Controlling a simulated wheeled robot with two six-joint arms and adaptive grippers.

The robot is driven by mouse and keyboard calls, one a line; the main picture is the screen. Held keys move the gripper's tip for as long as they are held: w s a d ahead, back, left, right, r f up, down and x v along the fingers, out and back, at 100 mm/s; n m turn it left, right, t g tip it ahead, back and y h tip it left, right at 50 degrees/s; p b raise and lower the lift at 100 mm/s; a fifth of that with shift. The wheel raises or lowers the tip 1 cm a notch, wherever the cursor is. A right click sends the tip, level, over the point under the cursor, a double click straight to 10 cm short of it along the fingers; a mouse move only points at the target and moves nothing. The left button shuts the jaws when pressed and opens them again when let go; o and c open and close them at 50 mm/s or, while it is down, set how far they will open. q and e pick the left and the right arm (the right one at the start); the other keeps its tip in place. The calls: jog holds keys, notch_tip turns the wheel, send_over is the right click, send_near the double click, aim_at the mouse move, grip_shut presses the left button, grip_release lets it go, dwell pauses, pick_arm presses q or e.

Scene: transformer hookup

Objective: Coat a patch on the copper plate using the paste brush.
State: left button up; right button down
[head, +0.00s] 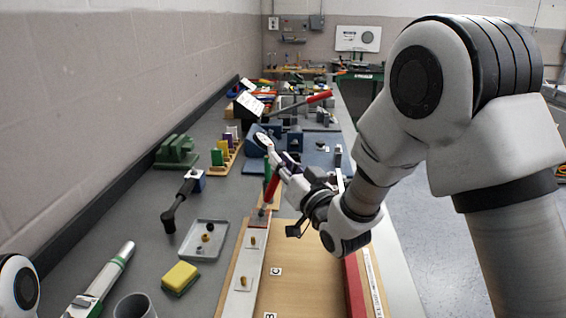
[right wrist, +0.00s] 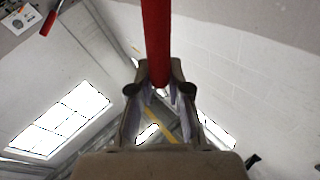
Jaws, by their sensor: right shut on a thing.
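My right gripper (head: 279,170) is shut on the red handle of the paste brush (head: 271,188), above the far end of the board. The brush hangs down, slightly tilted, with its dark lower end at the reddish-brown copper plate (head: 260,221). I cannot tell whether its bristles touch the plate or whether any paste is on it. In the right wrist view, the red handle (right wrist: 157,40) runs up from between the gripper's fingers (right wrist: 160,100). My left gripper is out of view.
A light strip with brass studs (head: 242,283) lies on the wooden board (head: 300,270). To its left are a grey tray (head: 190,252) with small parts, a yellow sponge (head: 180,277) and a black-handled tool (head: 178,205). Blocks and blue fixtures (head: 318,157) crowd the bench behind.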

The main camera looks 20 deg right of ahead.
jog(key=r, duration=0.1)
jog(key=w+r+p, duration=0.1)
jog(key=r+p, duration=0.1)
jog(key=r, duration=0.1)
jog(key=shift+w+d, duration=0.25)
dwell(1.5)
dwell(0.6)
jog(key=f+b, duration=0.2)
jog(key=f, duration=0.1)
jog(key=shift+s+f+b, duration=0.15)
jog(key=shift+s+b, duration=0.15)
jog(key=shift+s, duration=0.05)
